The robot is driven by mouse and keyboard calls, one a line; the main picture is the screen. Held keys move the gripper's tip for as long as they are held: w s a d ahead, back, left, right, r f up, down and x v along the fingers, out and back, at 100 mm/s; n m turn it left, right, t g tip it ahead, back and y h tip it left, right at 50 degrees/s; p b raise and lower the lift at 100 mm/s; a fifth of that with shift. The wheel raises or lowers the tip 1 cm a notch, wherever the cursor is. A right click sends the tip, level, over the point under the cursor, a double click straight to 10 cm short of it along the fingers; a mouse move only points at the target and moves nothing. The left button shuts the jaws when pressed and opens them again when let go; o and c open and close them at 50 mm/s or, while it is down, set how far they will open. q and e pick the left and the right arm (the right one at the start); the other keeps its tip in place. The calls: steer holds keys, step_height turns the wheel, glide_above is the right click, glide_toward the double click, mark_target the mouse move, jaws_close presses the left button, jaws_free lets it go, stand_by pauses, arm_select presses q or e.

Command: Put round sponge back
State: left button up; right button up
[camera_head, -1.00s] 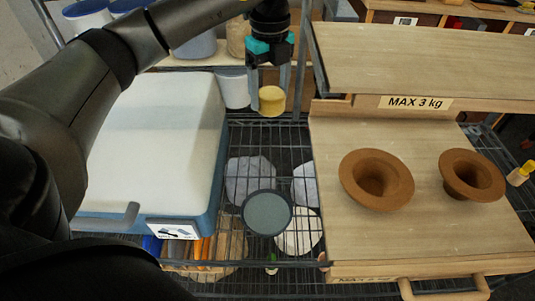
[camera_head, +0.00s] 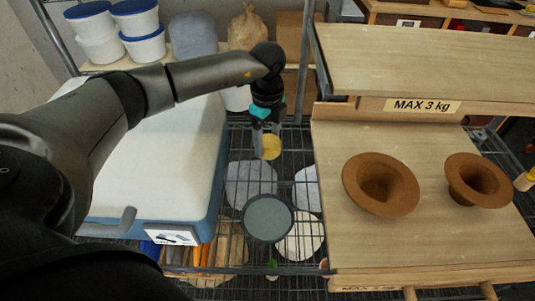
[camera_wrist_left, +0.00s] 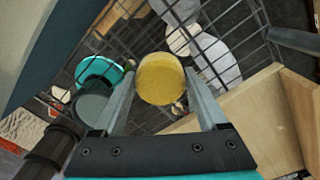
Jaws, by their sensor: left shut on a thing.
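The round yellow sponge (camera_head: 271,147) is held between the fingers of my left gripper (camera_head: 266,145), above the dark wire rack. In the left wrist view the round sponge (camera_wrist_left: 161,79) sits between the two fingertips of the gripper (camera_wrist_left: 160,88), its flat face towards the camera. My left gripper is shut on it. My right gripper is not seen in these views.
A white block with a blue base (camera_head: 155,150) stands left of the gripper. A wooden board (camera_head: 430,235) with two brown clay bowls (camera_head: 381,184) (camera_head: 476,179) is on the right. A grey round disc (camera_head: 268,218) lies on the wire rack (camera_head: 262,258). White tubs with blue lids (camera_head: 145,45) stand at the back.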

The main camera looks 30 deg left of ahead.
mark_target(268, 154)
arm_select(q)
steer(key=shift+f+b, duration=0.3)
steer(key=shift+f, duration=2.25)
steer(key=shift+f, duration=0.2)
steer(key=o, duration=1.2)
steer(key=shift+o, duration=0.2)
steer(key=shift+r, duration=0.15)
step_height(268, 154, up, 12)
steer(key=shift+r+p, duration=0.1)
steer(key=shift+p, duration=0.6)
